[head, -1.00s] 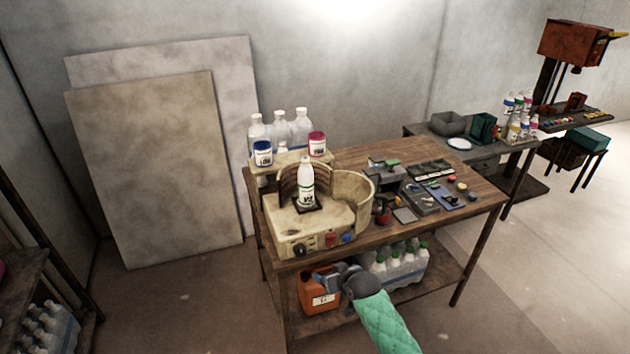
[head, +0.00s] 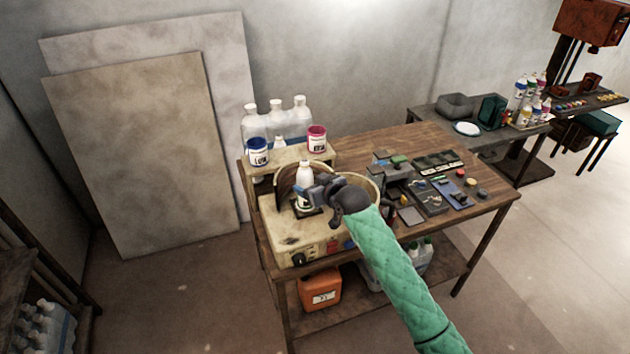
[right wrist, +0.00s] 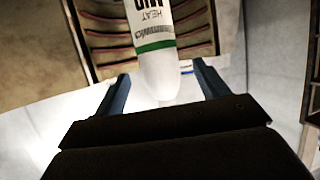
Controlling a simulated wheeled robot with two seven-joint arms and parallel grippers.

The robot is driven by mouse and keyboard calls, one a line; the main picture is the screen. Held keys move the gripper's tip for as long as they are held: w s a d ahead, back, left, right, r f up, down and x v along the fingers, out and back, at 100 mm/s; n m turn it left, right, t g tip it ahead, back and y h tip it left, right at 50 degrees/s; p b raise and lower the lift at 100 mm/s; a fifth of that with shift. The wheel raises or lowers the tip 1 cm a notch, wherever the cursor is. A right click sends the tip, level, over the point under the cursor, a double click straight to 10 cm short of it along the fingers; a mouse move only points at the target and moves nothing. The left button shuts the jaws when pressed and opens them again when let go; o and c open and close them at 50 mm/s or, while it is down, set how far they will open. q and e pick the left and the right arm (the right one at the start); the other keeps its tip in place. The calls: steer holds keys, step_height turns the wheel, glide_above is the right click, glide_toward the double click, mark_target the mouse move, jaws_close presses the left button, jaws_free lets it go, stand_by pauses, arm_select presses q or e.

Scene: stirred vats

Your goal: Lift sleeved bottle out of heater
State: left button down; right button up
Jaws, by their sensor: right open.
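The heater (head: 283,238) is a cream box on the workbench, with ribbed curved shells opened to either side and knobs on its front. The white sleeved bottle (head: 304,171) stands upright on the heater's dark pad. Its lower part is partly hidden by my right gripper (head: 316,191). In the right wrist view the bottle (right wrist: 160,60), with a green band and "HEAT" lettering, shows between the two spread fingers of the right gripper (right wrist: 162,75), with ribbed shell lining behind it. The right gripper is open at the bottle; contact cannot be told. My left gripper is out of view.
Blue-labelled (head: 257,152) and red-labelled (head: 317,139) tubs stand on a shelf behind the heater, before several large clear bottles (head: 276,122). Small parts and trays (head: 430,188) lie to the right on the workbench (head: 370,145). An orange canister (head: 320,289) sits below.

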steer(key=p+x, duration=0.2)
steer(key=x, duration=0.3)
steer(key=shift+w, duration=0.15)
steer(key=shift+w+a+f+p, duration=0.15)
steer(key=shift+w+a+p, duration=0.05)
steer(key=shift+w+p, duration=0.15)
steer(key=shift+a+f, duration=0.1)
steer(key=shift+f, duration=0.05)
steer(key=shift+w, duration=0.1)
steer(key=c, duration=1.1)
